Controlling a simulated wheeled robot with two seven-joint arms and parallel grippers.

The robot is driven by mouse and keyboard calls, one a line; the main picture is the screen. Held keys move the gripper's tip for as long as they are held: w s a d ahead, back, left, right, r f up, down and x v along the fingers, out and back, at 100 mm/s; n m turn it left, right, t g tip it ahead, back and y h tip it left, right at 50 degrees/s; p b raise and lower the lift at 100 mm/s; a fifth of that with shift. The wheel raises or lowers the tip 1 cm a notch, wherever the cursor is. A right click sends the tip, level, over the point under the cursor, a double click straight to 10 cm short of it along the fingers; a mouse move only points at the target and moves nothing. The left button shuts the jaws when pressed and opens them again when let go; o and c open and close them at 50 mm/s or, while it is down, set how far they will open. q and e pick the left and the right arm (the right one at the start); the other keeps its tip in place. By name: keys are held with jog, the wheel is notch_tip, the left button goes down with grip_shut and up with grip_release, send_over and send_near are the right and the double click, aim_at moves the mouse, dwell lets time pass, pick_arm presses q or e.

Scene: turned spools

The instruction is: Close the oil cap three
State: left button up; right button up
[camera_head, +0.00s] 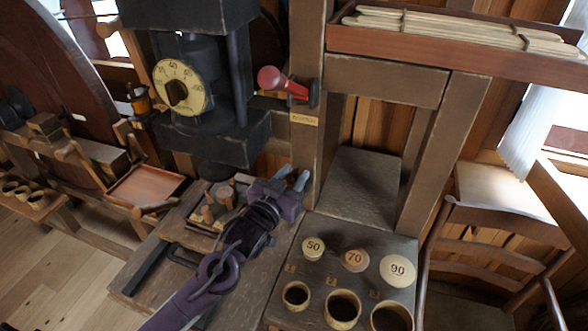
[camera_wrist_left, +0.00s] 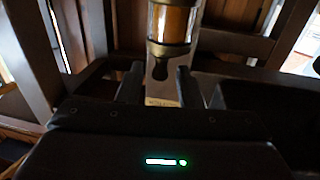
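My left gripper (camera_head: 292,181) reaches in over the bench, fingers apart and empty, near the foot of the wooden post. In the left wrist view its two fingers (camera_wrist_left: 158,87) stand apart. Beyond them is an amber glass oiler (camera_wrist_left: 173,25) with brass bands and a small dark tap or lever (camera_wrist_left: 161,69) at its lower end. A pale label plate (camera_wrist_left: 163,103) shows behind, its text unreadable. The head view shows a small amber oiler (camera_head: 141,101) at the machine's left; I cannot tell whether it is the same one. I cannot identify oil cap three. My right gripper is out of view.
A red-handled lever (camera_head: 283,83) juts from the post (camera_head: 311,150) above a label. Discs marked 50 (camera_head: 313,248), 70 (camera_head: 355,260) and 90 (camera_head: 398,270) lie behind round cups (camera_head: 343,308) on the right. A yellow dial (camera_head: 181,88) faces forward. A chair (camera_head: 497,225) stands right.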

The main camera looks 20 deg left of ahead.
pick_arm(q)
jog(key=shift+w+d, duration=0.15)
jog(key=shift+w, duration=0.4)
jog(key=shift+c, duration=1.1)
grip_shut()
jog(key=shift+a+m+g+h, duration=0.35)
jog(key=shift+m+h, duration=0.45)
jog(key=shift+h, duration=0.4)
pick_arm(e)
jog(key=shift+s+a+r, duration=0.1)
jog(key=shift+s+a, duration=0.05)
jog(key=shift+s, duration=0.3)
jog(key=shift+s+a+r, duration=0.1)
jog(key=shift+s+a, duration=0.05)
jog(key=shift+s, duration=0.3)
pick_arm(q)
jog(key=shift+d, duration=0.1)
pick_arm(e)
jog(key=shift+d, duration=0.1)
pick_arm(q)
jog(key=shift+o, duration=1.1)
grip_release()
